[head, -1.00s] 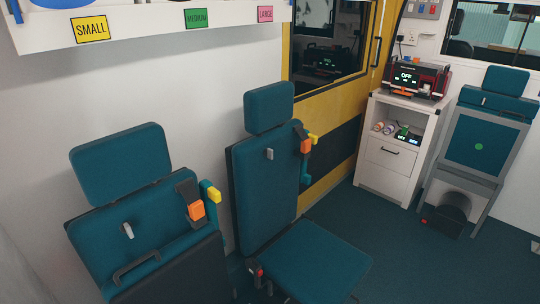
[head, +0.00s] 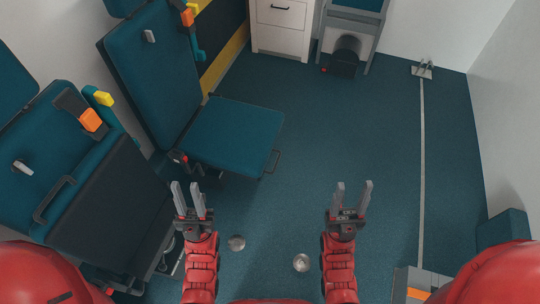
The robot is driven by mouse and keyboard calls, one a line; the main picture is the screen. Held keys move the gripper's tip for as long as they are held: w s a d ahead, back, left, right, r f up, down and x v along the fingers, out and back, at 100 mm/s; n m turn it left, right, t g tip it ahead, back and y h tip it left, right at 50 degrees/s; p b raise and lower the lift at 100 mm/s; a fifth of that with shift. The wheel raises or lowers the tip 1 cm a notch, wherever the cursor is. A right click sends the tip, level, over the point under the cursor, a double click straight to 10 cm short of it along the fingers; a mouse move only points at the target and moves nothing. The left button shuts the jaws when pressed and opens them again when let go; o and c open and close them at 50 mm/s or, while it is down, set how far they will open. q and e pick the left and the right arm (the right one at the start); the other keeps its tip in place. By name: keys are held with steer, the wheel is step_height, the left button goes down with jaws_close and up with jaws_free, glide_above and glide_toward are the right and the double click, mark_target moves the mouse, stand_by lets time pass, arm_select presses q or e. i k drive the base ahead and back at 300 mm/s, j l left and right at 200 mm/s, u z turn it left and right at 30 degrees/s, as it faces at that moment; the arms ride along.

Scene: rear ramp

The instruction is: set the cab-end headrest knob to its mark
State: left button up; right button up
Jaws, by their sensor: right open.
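Two teal seats stand at left. The folded near seat has a grey knob (head: 22,166) on its backrest, below its partly cut-off headrest (head: 14,90). The far seat has a similar grey knob (head: 150,36) high on its backrest, below a headrest (head: 122,6) cut by the top edge. I cannot tell which is the cab-end one, and no mark can be made out. My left gripper (head: 186,187) is open and empty, right of the near seat and apart from both knobs. My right gripper (head: 354,187) is open and empty over the floor, farther right.
The far seat's cushion (head: 235,134) is folded down beyond my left gripper. Orange buckles (head: 91,119) sit on the backrest sides. A white cabinet (head: 283,30) and a grey-framed seat (head: 350,22) stand at the back. The floor (head: 335,130) in the middle is clear.

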mark_target(147, 35)
steer(key=u, duration=0.55)
steer(key=i+l+u, duration=0.2)
steer(key=u, duration=0.25)
steer(key=i+l+u, duration=0.2)
steer(key=u, duration=0.3)
steer(key=i+l+u, duration=0.1)
steer(key=l+u, duration=0.35)
